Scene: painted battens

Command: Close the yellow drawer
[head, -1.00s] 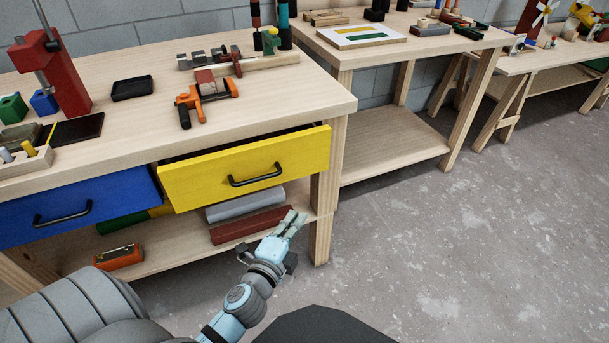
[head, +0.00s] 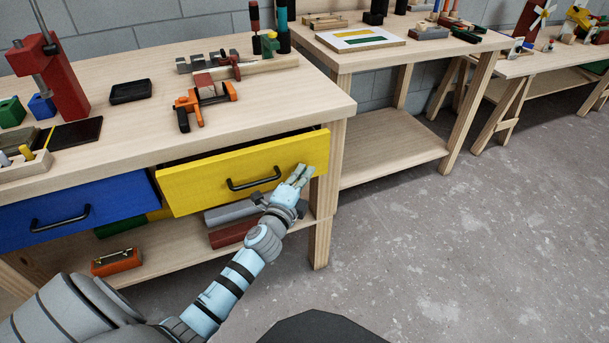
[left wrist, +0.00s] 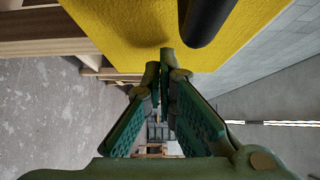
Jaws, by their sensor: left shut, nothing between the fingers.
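The yellow drawer (head: 225,180) stands partly open under the near workbench, with a dark gap above its front panel. Its black bar handle (head: 254,179) is at the middle of the panel. My left gripper (head: 303,173) is shut and empty, in front of the right part of the panel, to the right of the handle. In the left wrist view the shut fingertips (left wrist: 166,62) are close to the yellow front (left wrist: 115,25), and the black handle (left wrist: 205,20) shows above them. I cannot tell whether the tips touch the panel. My right gripper is out of view.
The blue drawer (head: 85,208) is left of the yellow one. The lower shelf (head: 165,247) holds bars and an orange box (head: 116,261). The bench's wooden leg (head: 321,225) stands close to my left gripper. Open grey floor (head: 450,260) lies to the right.

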